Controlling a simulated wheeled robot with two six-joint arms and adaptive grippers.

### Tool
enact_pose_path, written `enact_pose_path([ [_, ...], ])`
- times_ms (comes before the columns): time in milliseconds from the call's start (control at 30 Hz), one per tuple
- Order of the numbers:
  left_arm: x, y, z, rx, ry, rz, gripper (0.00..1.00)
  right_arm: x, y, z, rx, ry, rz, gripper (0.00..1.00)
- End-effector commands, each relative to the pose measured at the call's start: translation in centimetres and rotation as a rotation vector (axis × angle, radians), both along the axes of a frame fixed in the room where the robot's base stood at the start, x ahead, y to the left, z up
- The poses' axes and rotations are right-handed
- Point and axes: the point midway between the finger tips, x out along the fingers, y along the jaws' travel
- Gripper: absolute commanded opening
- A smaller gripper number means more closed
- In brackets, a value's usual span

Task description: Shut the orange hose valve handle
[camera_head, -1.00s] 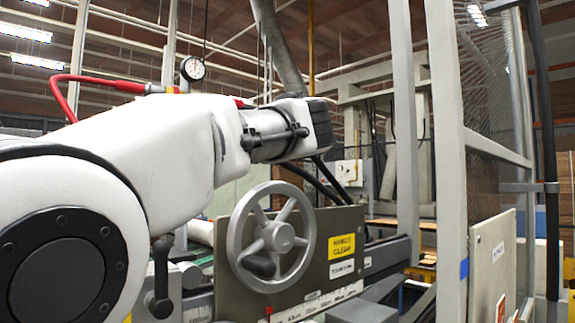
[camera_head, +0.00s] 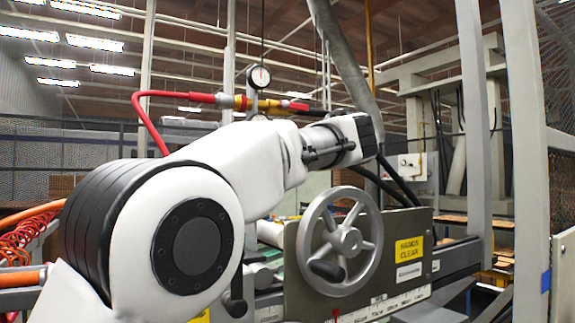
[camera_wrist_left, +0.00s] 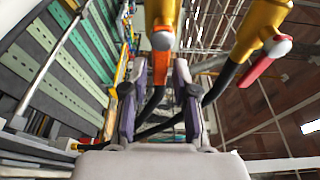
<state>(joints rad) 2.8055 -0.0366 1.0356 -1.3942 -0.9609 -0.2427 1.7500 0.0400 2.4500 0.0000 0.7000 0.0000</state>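The orange valve handle (camera_wrist_left: 161,68) shows in the left wrist view, hanging from a yellow valve body (camera_wrist_left: 163,12) with a silver round cap. My left gripper (camera_wrist_left: 160,66) is open, its two grey-purple fingers apart. In the picture the orange handle lies between the fingertips; I cannot tell whether it is within their reach or beyond them, and no contact is clear. A second yellow valve with a red handle (camera_wrist_left: 266,62) is to the right. In the head view, my white left arm hides the gripper and I cannot make out the orange handle.
In the head view, a red hose (camera_head: 141,112) joins yellow fittings (camera_head: 243,102) above my arm, with a dial gauge (camera_head: 259,77). A grey handwheel (camera_head: 339,241) stands before a panel with a yellow sign (camera_head: 409,250). Dark hoses (camera_wrist_left: 222,80) run right of the fingers.

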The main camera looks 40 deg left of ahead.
Motion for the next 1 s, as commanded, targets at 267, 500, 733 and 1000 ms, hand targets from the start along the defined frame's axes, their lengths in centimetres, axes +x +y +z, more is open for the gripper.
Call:
enact_pose_path([
  [267,0.0,0.0,-0.1,0.054,0.132,0.000,0.28,0.0,0.0,2.4,0.000,0.000,0.000,0.40],
  [500,-0.1,0.0,-0.5,0.098,0.236,0.001,0.28,0.0,0.0,4.1,0.000,0.000,0.000,0.40],
  [733,-0.2,0.1,-0.9,0.137,0.332,0.001,0.28,0.0,0.0,5.7,0.000,0.000,0.000,0.40],
  [1000,-0.4,0.1,-1.2,0.182,0.437,0.001,0.28,0.0,0.0,7.6,0.000,0.000,0.000,0.40],
])
